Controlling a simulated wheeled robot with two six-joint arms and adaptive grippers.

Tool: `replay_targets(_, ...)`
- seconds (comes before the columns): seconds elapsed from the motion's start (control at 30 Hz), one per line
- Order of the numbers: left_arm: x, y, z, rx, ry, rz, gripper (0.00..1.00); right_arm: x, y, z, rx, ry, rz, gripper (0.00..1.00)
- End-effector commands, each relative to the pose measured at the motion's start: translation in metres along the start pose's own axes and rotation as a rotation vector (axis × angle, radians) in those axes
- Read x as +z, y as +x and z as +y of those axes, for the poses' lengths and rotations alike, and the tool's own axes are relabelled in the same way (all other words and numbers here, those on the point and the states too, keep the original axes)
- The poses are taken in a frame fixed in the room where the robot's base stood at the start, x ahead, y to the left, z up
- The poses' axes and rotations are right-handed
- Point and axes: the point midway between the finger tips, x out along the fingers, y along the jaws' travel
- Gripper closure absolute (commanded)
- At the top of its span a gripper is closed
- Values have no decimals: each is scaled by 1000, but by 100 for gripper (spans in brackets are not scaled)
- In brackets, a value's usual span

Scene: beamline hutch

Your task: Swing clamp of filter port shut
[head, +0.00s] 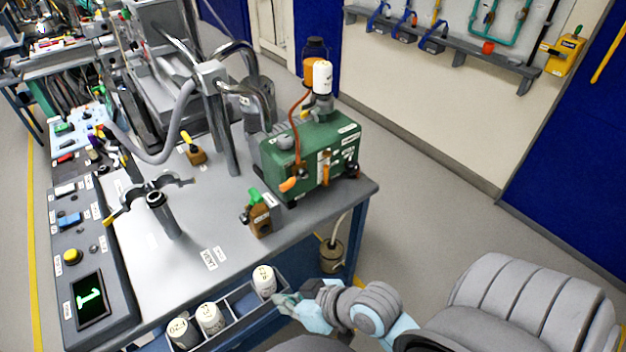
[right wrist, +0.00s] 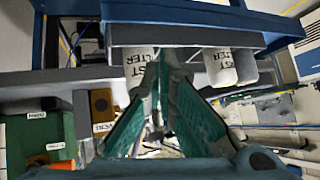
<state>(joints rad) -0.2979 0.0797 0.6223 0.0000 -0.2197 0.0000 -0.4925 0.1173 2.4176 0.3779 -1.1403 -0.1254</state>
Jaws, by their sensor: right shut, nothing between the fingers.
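The filter port (head: 168,218) is a grey upright post with a dark round opening, standing on the bench. Its clamp (head: 135,190) is around the top, with curved grey arms spread apart; a yellow-tipped part (head: 112,218) sticks out at the left. The clamp looks open. My right gripper (head: 280,299) is shut and empty, low beside the rack at the bench's front edge, well to the right of and below the port. Its closed teal fingers also show in the right wrist view (right wrist: 165,62). My left gripper is out of view.
White filter canisters (head: 210,317) stand in a rack (head: 240,323) on the bench front; two show in the right wrist view (right wrist: 222,68). A green pump box (head: 318,158) and small brown bottle-like block (head: 260,220) stand to the right of the port. A control panel (head: 92,255) lies left.

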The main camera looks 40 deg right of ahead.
Motion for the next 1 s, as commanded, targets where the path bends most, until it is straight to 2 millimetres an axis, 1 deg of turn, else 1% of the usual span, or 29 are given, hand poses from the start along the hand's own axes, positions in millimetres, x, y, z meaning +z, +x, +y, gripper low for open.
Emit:
replay_targets(0.03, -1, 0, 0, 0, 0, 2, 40, -37, -1, -15, -70, 5, 140, 100)
replay_targets(0.07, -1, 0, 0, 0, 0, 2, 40, -64, -5, -24, -118, 16, 247, 100)
replay_targets(0.1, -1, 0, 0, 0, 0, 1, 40, -100, -14, -34, -176, 42, 395, 100)
replay_targets(0.17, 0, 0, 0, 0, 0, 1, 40, -154, -36, -39, -247, 111, 631, 100)
replay_targets(0.2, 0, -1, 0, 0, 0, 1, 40, -188, -56, -34, -280, 178, 793, 100)
replay_targets(0.23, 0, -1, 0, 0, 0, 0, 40, -211, -73, -25, -294, 244, 914, 100)
replay_targets(0.27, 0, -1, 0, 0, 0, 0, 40, -231, -91, -12, -300, 323, 1035, 100)
replay_targets(0.3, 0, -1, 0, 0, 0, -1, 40, -251, -114, 13, -290, 452, 1185, 100)
replay_targets(0.33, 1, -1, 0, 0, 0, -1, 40, -261, -128, 37, -269, 563, 1286, 100)
replay_targets(0.37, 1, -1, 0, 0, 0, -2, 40, -266, -139, 63, -237, 687, 1371, 100)
replay_targets(0.4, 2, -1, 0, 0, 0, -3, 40, -264, -146, 98, -178, 861, 1453, 100)
replay_targets(0.43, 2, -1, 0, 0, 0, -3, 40, -259, -145, 123, -126, 994, 1489, 100)
replay_targets(0.47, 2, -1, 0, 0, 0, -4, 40, -250, -141, 144, -73, 1118, 1504, 100)
replay_targets(0.5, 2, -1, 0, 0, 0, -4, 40, -237, -131, 165, -4, 1262, 1499, 100)
replay_targets(0.53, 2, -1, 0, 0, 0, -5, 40, -228, -123, 176, 41, 1350, 1482, 100)
replay_targets(0.6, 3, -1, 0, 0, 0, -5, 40, -211, -108, 191, 116, 1488, 1436, 100)
replay_targets(0.7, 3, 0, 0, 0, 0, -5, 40, -203, -96, 200, 159, 1560, 1401, 100)
replay_targets(0.77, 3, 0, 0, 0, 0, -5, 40, -205, -94, 204, 161, 1563, 1397, 100)
replay_targets(0.87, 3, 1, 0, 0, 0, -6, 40, -213, -90, 218, 162, 1559, 1402, 100)
replay_targets(1.0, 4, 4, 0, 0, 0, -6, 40, -228, -80, 242, 161, 1558, 1403, 100)
